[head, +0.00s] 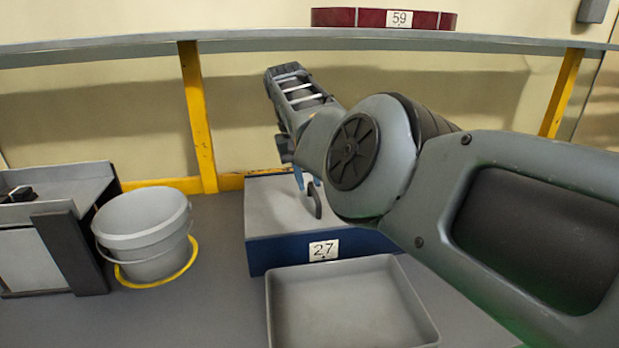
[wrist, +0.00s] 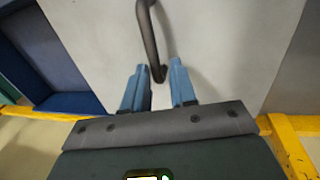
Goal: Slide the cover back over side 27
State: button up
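I cannot tell whether either finger touches the handle. My arm hides the right part of the box in the head view. In the wrist view, a blue-edged recess (wrist: 38,50) lies left of the cover.
An empty grey tray (head: 350,305) lies in front of the box. A grey bucket (head: 145,235) in a yellow ring and a grey cabinet (head: 40,240) stand at left. A yellow post (head: 197,115) and a shelf (head: 120,45) are behind; a red "59" object (head: 350,17) sits on the shelf.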

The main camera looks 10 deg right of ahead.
aim_at(302, 202)
jog(key=shift+o, duration=1)
jog(key=shift+d, duration=0.1)
notch_tip(302, 202, up, 8)
jog(key=a, duration=0.1)
jog(key=shift+a+f+b, duration=0.15)
jog(key=shift+a+b, duration=0.15)
jog(key=shift+b, duration=0.15)
jog(key=shift+f, duration=0.1)
